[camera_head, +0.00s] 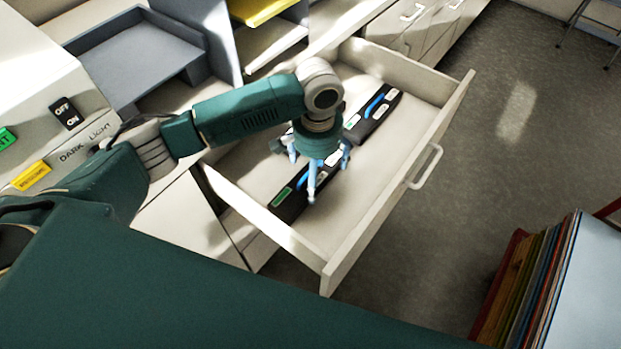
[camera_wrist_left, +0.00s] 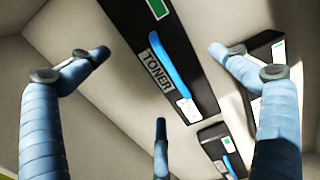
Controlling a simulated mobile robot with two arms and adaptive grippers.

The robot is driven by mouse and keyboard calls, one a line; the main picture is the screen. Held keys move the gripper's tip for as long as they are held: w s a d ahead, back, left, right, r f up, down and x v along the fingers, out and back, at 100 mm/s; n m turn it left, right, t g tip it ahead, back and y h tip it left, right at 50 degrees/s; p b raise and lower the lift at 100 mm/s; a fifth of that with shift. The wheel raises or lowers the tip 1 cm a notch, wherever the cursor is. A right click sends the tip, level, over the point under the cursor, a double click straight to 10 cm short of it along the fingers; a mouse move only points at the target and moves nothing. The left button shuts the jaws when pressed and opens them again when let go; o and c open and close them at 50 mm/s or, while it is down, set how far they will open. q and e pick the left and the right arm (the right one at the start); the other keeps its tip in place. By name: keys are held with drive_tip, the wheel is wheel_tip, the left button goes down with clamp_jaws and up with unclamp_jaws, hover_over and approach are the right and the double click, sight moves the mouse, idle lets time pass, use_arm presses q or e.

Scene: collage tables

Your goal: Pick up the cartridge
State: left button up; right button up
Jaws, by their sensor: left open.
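Black toner cartridges with blue handles lie in the open drawer. The nearer cartridge (camera_head: 288,203) is partly hidden under my left gripper (camera_head: 317,175), and another cartridge (camera_head: 373,115) lies farther back. My left gripper points down over the drawer with its blue fingers spread and nothing between them. In the left wrist view, a cartridge marked TONER (camera_wrist_left: 197,82) lies beneath and between the spread fingers (camera_wrist_left: 159,72). A second cartridge (camera_wrist_left: 262,52) is partly behind the right finger, and another (camera_wrist_left: 215,146) shows at the bottom. My right gripper is not in view.
The pale drawer (camera_head: 440,105) has raised walls around the cartridges and a handle (camera_head: 427,166) on its front. A grey tray (camera_head: 130,60) is at the upper left. Bare floor (camera_head: 500,200) lies right of the drawer. A stack of coloured boards (camera_head: 530,285) stands at the lower right.

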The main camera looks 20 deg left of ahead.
use_arm(q)
drive_tip(key=f, duration=0.4)
drive_tip(key=shift+w+a+p, duration=0.1)
drive_tip(key=shift+a+p, duration=0.15)
drive_tip(key=shift+p, duration=0.1)
drive_tip(key=c, duration=1.5)
drive_tip(key=shift+c, duration=1)
drive_tip(key=shift+r, duration=0.1)
drive_tip(key=shift+r, duration=0.55)
wheel_tip(320, 180, up, 19)
drive_tip(key=b, duration=0.1)
